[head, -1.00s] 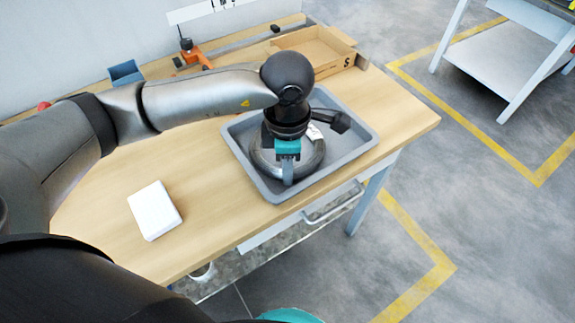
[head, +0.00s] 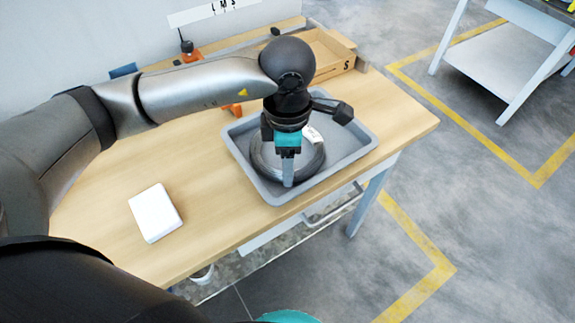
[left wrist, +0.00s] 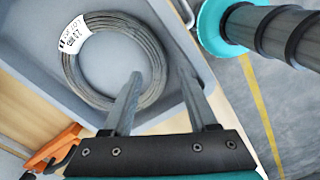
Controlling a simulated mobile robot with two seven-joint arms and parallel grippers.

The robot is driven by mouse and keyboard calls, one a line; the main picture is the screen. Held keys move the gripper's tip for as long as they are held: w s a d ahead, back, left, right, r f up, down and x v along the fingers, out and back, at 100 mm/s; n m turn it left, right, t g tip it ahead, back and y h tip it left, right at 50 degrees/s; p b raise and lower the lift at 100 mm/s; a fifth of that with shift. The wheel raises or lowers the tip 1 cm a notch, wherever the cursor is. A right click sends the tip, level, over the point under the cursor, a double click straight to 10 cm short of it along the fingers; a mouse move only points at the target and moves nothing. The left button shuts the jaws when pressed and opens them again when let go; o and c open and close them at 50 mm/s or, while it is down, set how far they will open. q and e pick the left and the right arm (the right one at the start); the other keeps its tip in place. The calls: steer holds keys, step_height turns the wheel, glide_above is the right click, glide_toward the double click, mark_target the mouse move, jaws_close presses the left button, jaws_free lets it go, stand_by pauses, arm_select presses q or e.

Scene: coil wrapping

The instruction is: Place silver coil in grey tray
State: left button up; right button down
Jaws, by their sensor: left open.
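The silver coil (head: 315,161) lies flat inside the grey tray (head: 348,147), towards its left part. In the left wrist view the coil (left wrist: 73,75) is a wire ring with a white printed label, and the grey tray (left wrist: 28,62) surrounds it. My left gripper (head: 288,184) points down over the coil's near side. In the left wrist view its fingers (left wrist: 161,78) are apart with nothing clamped between them. Whether a finger touches the coil is unclear. My right gripper is not in view.
A white box (head: 155,212) lies on the wooden table (head: 100,225) left of the tray. A cardboard box (head: 330,55) stands behind the tray. An orange tool (left wrist: 50,148) is near the tray. The table's right end is clear.

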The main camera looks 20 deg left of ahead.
arm_select(q)
step_height(320, 180, up, 10)
steer(key=p, duration=0.1)
steer(key=shift+f, duration=0.25)
steer(key=shift+s+d, duration=0.1)
